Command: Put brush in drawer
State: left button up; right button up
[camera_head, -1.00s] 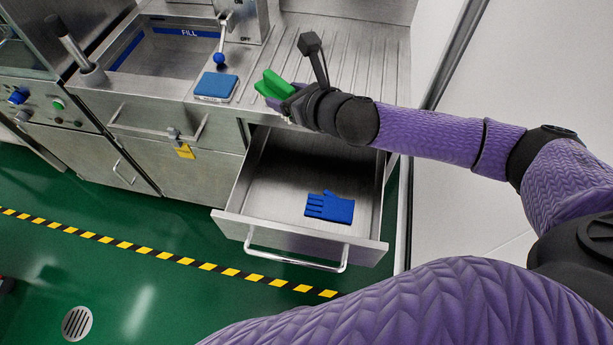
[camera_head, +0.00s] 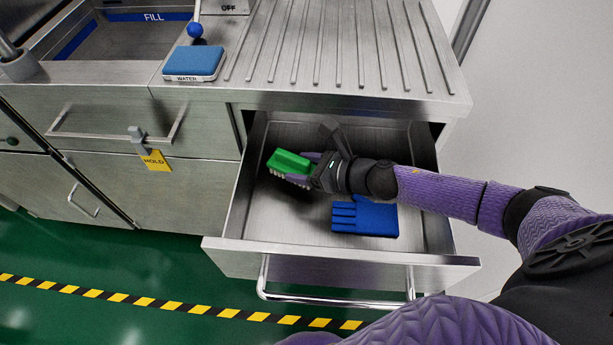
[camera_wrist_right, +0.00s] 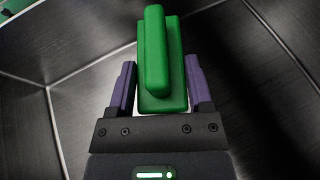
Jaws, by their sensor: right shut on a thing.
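The green brush (camera_head: 288,162) with pale bristles facing down is in my right gripper (camera_head: 308,170). In the head view it is inside the outline of the open drawer (camera_head: 262,222), toward its back left; how far its bristles are above the floor is hard to tell. In the right wrist view the brush (camera_wrist_right: 160,62) sits between the two purple fingers of the gripper (camera_wrist_right: 160,88), with drawer walls around it. The gripper is shut on the brush. My left gripper is not in view.
A blue glove (camera_head: 364,216) lies on the drawer floor, right of the brush. The drawer front has a bar handle (camera_head: 330,299). Drawer floor left of the glove is bare.

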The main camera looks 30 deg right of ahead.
notch_tip(320, 180, down, 4)
jog(key=shift+r+b, duration=0.15)
jog(key=shift+b, duration=0.8)
jog(key=shift+r, duration=0.2)
jog(key=shift+f, duration=0.2)
jog(key=o, duration=1)
jog(key=shift+c, duration=0.2)
jog(key=o, duration=0.3)
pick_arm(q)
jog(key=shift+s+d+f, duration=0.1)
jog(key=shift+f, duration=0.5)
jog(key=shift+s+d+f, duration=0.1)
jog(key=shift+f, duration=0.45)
